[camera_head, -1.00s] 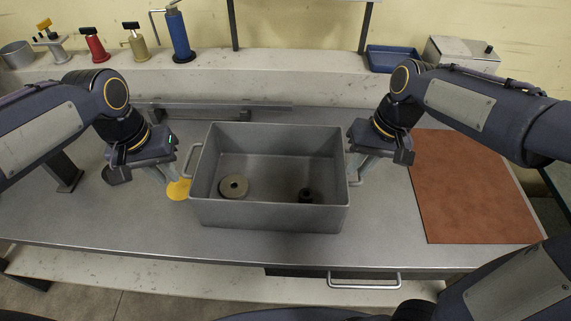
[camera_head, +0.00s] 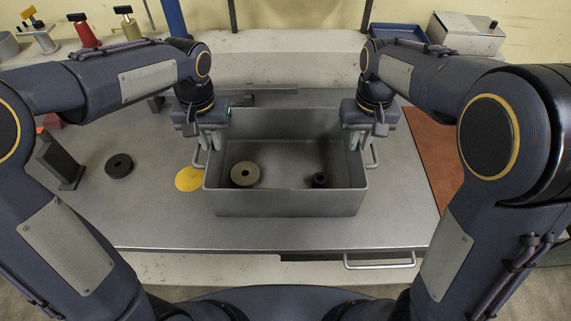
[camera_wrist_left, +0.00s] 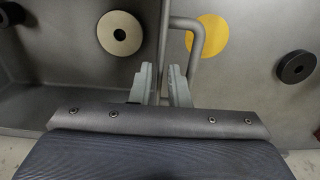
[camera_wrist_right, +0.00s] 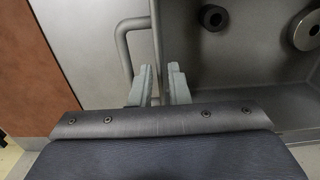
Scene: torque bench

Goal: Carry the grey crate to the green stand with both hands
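The grey crate (camera_head: 290,203) stands on the bench, open-topped, with a looped handle on each short side. It holds a pale ring (camera_head: 245,174) and a small dark ring (camera_head: 319,180). My left gripper (camera_head: 210,140) is at the crate's left wall, one finger on each side of it; the left handle (camera_wrist_left: 197,38) is just outside. My right gripper (camera_head: 363,139) straddles the right wall in the same way, with the right handle (camera_wrist_right: 122,45) beside it. Both grippers look open, with some space around the wall between the fingers. No green stand is visible.
A yellow disc (camera_head: 189,179) and a black ring (camera_head: 119,165) lie on the bench left of the crate. A red-brown mat (camera_head: 432,150) lies to the right. A blue tray (camera_head: 398,32) and a metal box (camera_head: 466,33) stand on the back ledge.

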